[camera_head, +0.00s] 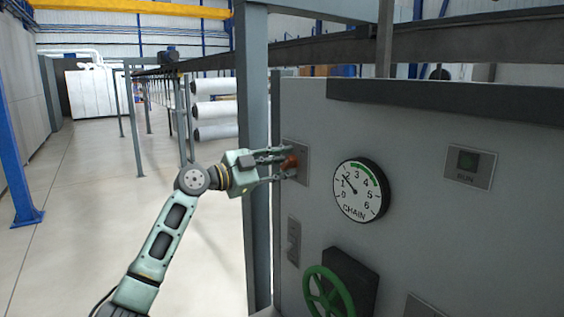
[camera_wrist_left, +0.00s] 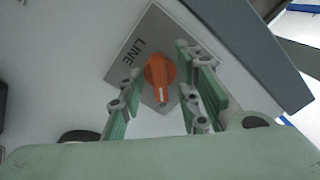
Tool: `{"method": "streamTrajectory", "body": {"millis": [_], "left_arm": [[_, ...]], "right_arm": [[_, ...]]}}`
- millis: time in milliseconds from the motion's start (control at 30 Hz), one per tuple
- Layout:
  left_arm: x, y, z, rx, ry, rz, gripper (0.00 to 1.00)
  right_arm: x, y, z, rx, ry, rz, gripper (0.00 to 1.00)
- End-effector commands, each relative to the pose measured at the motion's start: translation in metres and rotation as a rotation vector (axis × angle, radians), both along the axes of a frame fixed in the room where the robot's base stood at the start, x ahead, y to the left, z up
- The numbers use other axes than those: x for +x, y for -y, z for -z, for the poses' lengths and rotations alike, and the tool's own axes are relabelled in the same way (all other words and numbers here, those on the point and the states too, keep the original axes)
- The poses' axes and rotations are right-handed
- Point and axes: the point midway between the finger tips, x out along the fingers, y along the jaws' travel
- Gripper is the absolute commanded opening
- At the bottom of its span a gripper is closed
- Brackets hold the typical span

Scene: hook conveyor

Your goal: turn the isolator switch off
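The isolator switch is an orange rotary knob (camera_wrist_left: 160,74) on a grey plate marked LINE (camera_wrist_left: 135,48) in the left wrist view. In the head view the knob (camera_head: 290,162) sits at the left end of the grey panel, partly hidden by my gripper. My left gripper (camera_head: 281,163) reaches it from the left. In the left wrist view its fingers (camera_wrist_left: 160,88) stand apart on either side of the knob, with a gap visible to the left and a smaller one to the right. I cannot tell whether any finger touches it. My right gripper is not in view.
The panel (camera_head: 420,200) also bears a round CHAIN gauge (camera_head: 361,190), a RUN plate (camera_head: 469,167) and a green handwheel (camera_head: 328,292). A grey post (camera_head: 254,100) stands just left of the panel. Open floor (camera_head: 80,190) lies to the left.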

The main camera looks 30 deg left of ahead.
Motion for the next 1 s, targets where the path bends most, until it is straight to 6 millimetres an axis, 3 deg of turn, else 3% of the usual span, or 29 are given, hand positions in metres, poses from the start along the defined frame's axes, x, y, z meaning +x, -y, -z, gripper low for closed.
{"method": "streamTrajectory", "body": {"millis": [167,500,1000], "left_arm": [[-0.0001,0.0000,0.0006,0.000,0.000,0.000,0.29],[-0.0003,0.0000,0.0006,0.000,-0.001,0.001,0.00],[-0.0004,0.0001,0.0022,-0.050,-0.022,0.000,0.00]], "right_arm": [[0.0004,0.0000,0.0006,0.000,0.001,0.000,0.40],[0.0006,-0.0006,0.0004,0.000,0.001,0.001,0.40],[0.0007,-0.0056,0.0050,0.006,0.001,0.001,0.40]]}}
